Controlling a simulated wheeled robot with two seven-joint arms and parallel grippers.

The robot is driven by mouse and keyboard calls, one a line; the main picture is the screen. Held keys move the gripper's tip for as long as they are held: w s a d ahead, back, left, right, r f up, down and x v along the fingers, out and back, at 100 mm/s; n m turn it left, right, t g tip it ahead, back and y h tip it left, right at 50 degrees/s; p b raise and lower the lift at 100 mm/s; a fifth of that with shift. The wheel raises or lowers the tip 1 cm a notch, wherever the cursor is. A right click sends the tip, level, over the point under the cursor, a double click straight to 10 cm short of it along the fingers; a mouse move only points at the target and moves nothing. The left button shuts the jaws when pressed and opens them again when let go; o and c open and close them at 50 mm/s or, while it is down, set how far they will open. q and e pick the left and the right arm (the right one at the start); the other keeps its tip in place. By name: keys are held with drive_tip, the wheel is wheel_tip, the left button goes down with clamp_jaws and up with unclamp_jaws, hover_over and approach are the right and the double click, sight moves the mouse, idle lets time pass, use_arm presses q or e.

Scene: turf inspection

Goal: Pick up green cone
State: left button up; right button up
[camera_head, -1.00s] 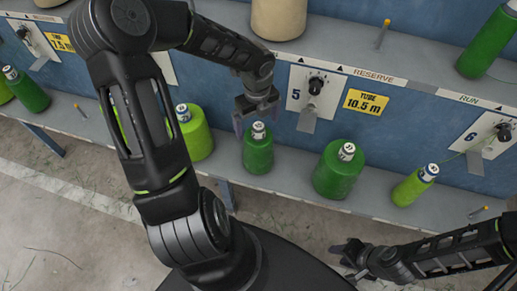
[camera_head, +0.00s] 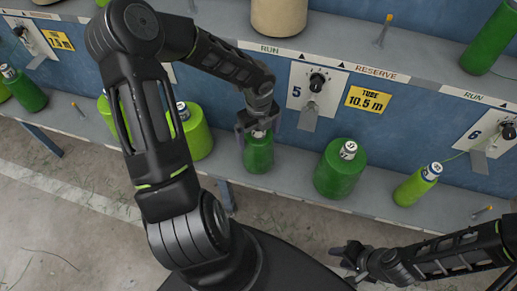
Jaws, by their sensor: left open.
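A dark green cone (camera_head: 258,155) with a white-labelled top stands upright on the lower shelf, below the number 5 panel. My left gripper (camera_head: 258,131) is right above it, pointing down, with its open fingers around the cone's top. The fingers partly hide the top; I cannot tell whether they touch it. A wider green cone (camera_head: 339,172) stands to the right on the same shelf, and a light green cone (camera_head: 196,137) stands to the left, partly behind my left arm. My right gripper (camera_head: 343,262) is low at the front, away from the cones, its fingers apart and empty.
A slimmer light green cone (camera_head: 416,186) leans on the lower shelf (camera_head: 290,190) at right. A beige cone (camera_head: 279,14) and a green cone (camera_head: 490,40) are on the upper shelf. The blue back wall carries knob panels (camera_head: 316,90) close behind the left gripper.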

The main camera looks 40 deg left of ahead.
idle(0.5)
use_arm(q)
drive_tip(key=shift+r, duration=0.1)
drive_tip(key=c, duration=2)
